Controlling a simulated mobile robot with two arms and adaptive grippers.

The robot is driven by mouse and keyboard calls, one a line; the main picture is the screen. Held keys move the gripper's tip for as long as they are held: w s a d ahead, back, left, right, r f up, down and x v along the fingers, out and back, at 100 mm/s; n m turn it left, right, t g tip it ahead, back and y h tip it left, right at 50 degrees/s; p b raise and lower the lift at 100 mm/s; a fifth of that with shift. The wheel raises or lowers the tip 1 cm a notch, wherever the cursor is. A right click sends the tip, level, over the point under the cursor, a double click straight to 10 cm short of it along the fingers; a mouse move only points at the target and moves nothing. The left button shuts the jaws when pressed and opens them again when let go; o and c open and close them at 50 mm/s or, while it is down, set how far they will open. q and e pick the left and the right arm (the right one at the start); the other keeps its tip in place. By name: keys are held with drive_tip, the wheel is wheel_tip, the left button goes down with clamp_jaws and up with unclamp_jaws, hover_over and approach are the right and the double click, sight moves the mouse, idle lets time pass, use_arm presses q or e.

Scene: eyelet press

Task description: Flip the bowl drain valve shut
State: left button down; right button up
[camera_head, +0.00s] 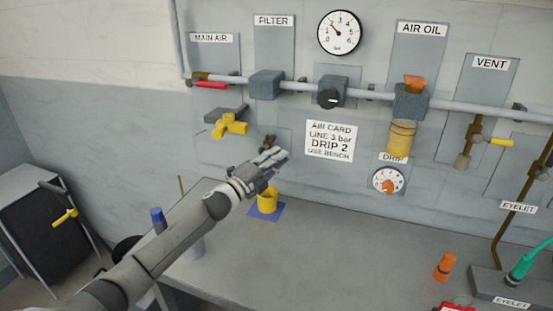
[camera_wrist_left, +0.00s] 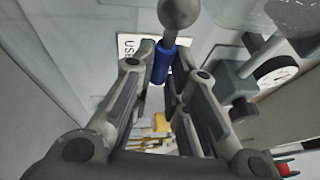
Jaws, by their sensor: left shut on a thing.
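My left gripper (camera_head: 277,157) is at the wall panel below the FILTER block (camera_head: 266,84), just above a yellow cup (camera_head: 267,201). A small brown fitting (camera_head: 268,141) shows right behind its fingers. In the left wrist view my left gripper (camera_wrist_left: 165,78) is shut on a blue-sleeved lever (camera_wrist_left: 161,64), which sits between its fingertips. A grey ball (camera_wrist_left: 180,12) shows at the lever's upper end. I take the lever to be the bowl drain valve's handle; the fingers hide it in the head view. My right gripper is not in view.
The yellow cup stands on a blue pad (camera_head: 279,216) on the bench (camera_head: 320,262). A yellow handwheel (camera_head: 230,126) is left of the gripper. The DRIP dial (camera_head: 388,180) is to the right. The bench middle is clear; an orange bottle (camera_head: 444,266) stands farther right.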

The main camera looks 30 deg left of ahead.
use_arm(q)
drive_tip(key=c, duration=1.4)
unclamp_jaws()
drive_tip(key=shift+f, duration=0.1)
drive_tip(key=shift+c, duration=0.2)
drive_tip(key=v, duration=1.2)
drive_tip(key=shift+f, duration=0.1)
